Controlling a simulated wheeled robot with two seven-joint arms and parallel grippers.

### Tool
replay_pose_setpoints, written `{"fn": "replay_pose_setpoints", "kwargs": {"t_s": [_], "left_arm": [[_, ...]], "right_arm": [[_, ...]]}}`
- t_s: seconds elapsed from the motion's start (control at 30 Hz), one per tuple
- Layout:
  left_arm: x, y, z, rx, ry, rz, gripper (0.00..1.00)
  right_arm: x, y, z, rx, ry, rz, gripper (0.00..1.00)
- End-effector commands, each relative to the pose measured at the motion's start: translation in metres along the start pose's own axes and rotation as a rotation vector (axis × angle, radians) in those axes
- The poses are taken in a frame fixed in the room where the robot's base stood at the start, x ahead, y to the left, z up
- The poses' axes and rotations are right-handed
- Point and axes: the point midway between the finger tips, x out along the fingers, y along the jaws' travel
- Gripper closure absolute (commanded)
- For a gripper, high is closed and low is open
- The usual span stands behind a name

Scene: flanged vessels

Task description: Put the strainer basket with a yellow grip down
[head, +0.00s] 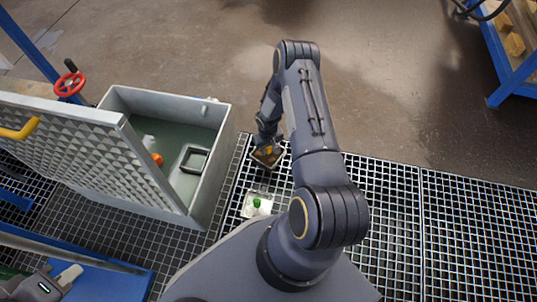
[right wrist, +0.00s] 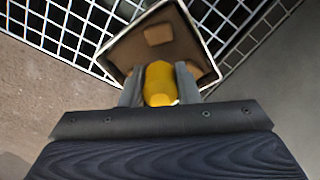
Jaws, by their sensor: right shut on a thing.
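The strainer basket with a yellow grip (right wrist: 184,30) is a square, open, light-rimmed box with a brown inside. My right gripper (right wrist: 159,88) is shut on its yellow grip (right wrist: 159,80), one finger on each side. In the head view the basket (head: 262,160) is below my right gripper (head: 268,146), by the far edge of the grating. I cannot tell whether it touches the grating. My left gripper (head: 66,277) is at the lower left, partly cut off by the frame; its fingers are unclear.
A second basket with a green grip (head: 257,203) is on the grating (head: 385,215), nearer me. A grey rectangular vessel (head: 212,170) stands at left, its patterned lid (head: 85,140) raised; an orange item (head: 157,159) and square frame (head: 193,160) are inside. Grating at right is clear.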

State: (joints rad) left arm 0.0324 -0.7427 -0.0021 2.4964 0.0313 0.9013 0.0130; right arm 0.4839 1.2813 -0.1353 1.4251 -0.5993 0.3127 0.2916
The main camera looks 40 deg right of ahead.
Motion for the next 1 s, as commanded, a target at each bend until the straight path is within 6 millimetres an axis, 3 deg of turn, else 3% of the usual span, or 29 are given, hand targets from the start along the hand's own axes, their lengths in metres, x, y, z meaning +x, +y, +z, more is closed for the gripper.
{"fn": "replay_pose_setpoints", "kwargs": {"t_s": [0.27, 0.43, 0.83, 0.87, 1.0], "left_arm": [[0.010, -0.004, 0.005, 0.000, 0.000, 0.000, 1.00], [0.024, -0.011, 0.012, 0.000, 0.000, 0.000, 1.00], [0.026, -0.012, 0.013, 0.000, 0.000, 0.000, 1.00], [0.026, -0.012, 0.013, 0.000, 0.000, 0.000, 1.00], [0.025, -0.011, 0.013, 0.000, 0.000, 0.000, 1.00]], "right_arm": [[0.018, 0.007, -0.011, 0.001, 0.001, -0.001, 1.00], [0.044, 0.006, -0.010, 0.000, -0.001, -0.001, 1.00], [0.048, 0.006, -0.010, 0.000, 0.000, -0.001, 1.00], [0.047, 0.006, -0.010, 0.000, -0.001, -0.001, 0.69], [0.047, 0.006, -0.010, 0.000, -0.001, -0.001, 0.50]]}}
